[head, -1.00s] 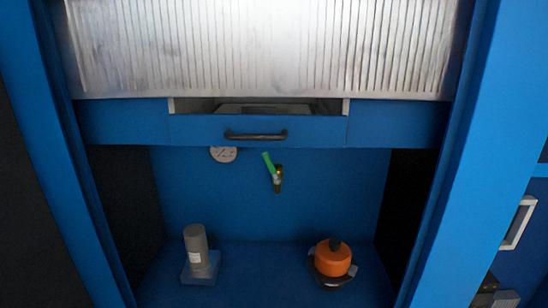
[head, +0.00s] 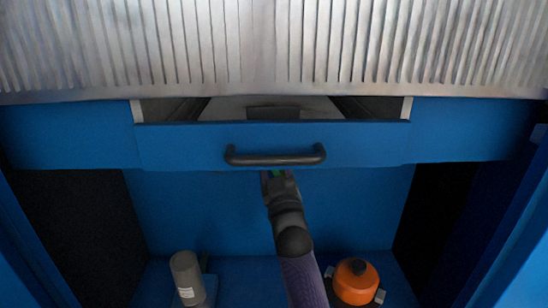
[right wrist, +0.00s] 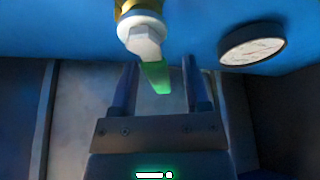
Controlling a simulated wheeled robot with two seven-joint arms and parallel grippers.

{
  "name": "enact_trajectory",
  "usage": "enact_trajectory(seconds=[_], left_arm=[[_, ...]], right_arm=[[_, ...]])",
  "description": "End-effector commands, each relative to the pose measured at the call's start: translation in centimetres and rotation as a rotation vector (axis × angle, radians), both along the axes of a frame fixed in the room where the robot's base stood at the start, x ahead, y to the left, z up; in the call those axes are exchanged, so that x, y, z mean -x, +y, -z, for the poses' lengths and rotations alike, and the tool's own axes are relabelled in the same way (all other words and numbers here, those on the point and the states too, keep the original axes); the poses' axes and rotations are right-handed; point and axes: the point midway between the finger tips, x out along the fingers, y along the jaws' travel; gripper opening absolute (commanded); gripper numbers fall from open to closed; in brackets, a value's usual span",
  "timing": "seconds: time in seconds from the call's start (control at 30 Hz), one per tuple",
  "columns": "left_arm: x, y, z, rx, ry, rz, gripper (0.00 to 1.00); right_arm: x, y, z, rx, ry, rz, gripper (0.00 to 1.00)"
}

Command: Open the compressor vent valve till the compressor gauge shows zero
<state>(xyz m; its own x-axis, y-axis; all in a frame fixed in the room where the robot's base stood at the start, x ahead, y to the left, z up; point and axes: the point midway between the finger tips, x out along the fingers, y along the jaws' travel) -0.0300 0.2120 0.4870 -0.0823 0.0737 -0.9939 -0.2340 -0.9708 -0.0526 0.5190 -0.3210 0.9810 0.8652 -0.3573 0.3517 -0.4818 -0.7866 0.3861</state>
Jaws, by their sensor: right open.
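The vent valve shows in the right wrist view, with a brass body (right wrist: 128,8), a pale nut (right wrist: 141,32) and a green lever (right wrist: 156,76). My right gripper (right wrist: 158,68) is open, with one finger on either side of the lever's end. I cannot tell whether either finger touches it. My left gripper is not in view.
A blue drawer (head: 200,146) with a dark handle (head: 276,158) stands partly open above the valve. A grey cylinder (head: 186,275) and an orange round object (head: 356,281) stand on the blue floor below. A ribbed metal panel (head: 270,45) is above.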

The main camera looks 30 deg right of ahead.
Motion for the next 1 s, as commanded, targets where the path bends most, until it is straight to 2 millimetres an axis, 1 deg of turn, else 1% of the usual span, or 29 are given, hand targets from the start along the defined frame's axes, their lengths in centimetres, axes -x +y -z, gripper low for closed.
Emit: enact_trajectory(seconds=[0.1,0.23,0.27,0.3,0.37,0.4,0.47,0.5,0.53,0.7,1.0], left_arm=[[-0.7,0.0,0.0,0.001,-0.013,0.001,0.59],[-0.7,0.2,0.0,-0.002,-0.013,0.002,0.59],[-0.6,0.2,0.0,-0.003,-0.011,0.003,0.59],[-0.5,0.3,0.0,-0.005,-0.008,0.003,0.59],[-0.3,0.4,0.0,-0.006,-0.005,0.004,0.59],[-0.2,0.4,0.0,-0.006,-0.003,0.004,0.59],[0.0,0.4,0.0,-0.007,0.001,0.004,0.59],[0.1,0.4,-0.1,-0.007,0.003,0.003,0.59],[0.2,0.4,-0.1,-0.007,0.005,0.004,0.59],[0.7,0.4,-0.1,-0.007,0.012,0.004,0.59],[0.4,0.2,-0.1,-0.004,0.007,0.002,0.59]], right_arm=[[0.0,0.1,-0.1,0.000,0.001,0.000,0.60],[0.0,0.1,-0.1,0.000,0.001,0.000,0.60],[0.0,0.1,-0.1,-0.001,0.002,0.000,0.54],[0.0,0.1,0.0,-0.001,0.002,0.000,0.45],[0.0,0.1,0.0,-0.001,0.002,0.000,0.33],[0.0,0.1,0.0,-0.001,0.002,0.000,0.24],[0.0,0.1,0.0,-0.001,0.002,0.000,0.12],[0.0,0.1,0.0,-0.001,0.002,0.000,0.03],[0.0,0.1,0.0,-0.001,0.002,0.000,0.00],[0.0,0.1,0.0,-0.001,0.002,0.000,0.00],[0.0,0.1,0.0,-0.001,0.003,-0.001,0.00]])
